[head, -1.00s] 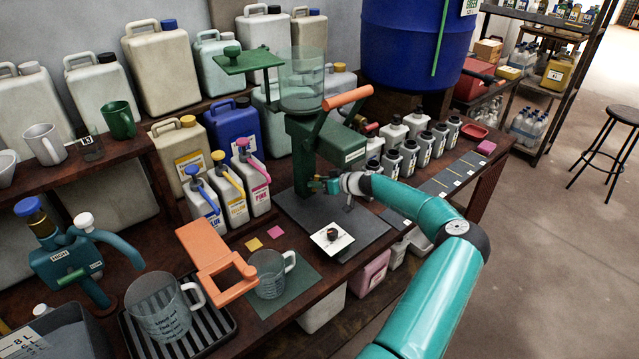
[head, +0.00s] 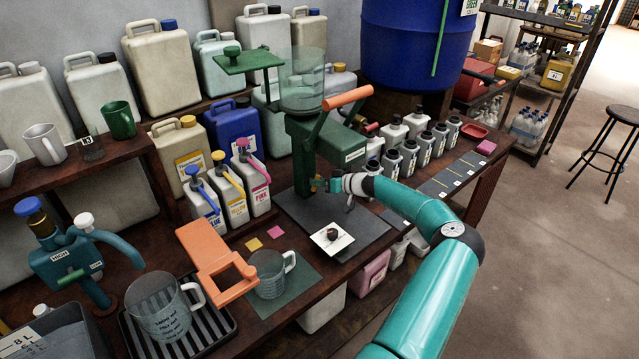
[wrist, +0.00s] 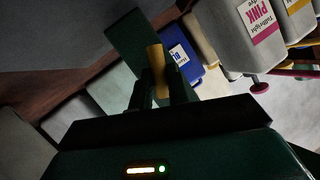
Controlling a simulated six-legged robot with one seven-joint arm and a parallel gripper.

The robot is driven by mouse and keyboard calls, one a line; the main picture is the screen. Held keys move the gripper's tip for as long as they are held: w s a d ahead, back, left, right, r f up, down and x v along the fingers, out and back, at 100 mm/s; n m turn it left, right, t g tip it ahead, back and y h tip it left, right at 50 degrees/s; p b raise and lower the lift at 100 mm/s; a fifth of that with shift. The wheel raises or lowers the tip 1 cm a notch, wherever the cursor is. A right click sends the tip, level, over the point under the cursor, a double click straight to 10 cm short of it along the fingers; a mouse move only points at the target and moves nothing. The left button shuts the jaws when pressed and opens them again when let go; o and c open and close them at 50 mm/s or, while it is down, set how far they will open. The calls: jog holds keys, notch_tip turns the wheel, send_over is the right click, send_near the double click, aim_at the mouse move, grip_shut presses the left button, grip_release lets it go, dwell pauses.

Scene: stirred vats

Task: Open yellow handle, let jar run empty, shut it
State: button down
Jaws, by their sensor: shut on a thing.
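The yellow handle (wrist: 157,68) stands between my gripper's two dark fingers (wrist: 160,90) in the wrist view, and the fingers are shut on it. In the head view my gripper (head: 328,185) is low at the front of the green dispenser stand (head: 303,155), and the handle is mostly hidden there. The clear jar (head: 303,85) sits on top of the stand, beside an orange lever (head: 347,98). It looks see-through with a faint green tint; I cannot tell its liquid level. The spout and any flow are hidden.
A white tile (head: 333,244) with a small dark object lies on the dark mat in front of the stand. A clear measuring jug (head: 268,277) stands on a green mat. Pump bottles (head: 228,198) are left of the stand, small bottles (head: 408,155) right.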

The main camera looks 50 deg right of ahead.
jog(key=m+t, duration=0.1)
jog(key=m+y, duration=0.1)
jog(key=m, duration=0.1)
jog(key=m+t+y, duration=0.1)
jog(key=m, duration=0.1)
jog(key=shift+d+f+t, duration=0.2)
jog(key=shift+f+t, duration=0.1)
jog(key=shift+f, duration=0.05)
jog(key=m+t, duration=0.1)
jog(key=m, duration=0.1)
jog(key=m+t, duration=0.1)
jog(key=m, duration=0.3)
jog(key=shift+f+t, duration=0.25)
jog(key=shift+t, duration=0.15)
jog(key=shift+y, duration=0.3)
jog(key=c, duration=1.3)
grip_release()
jog(key=shift+c, duration=0.2)
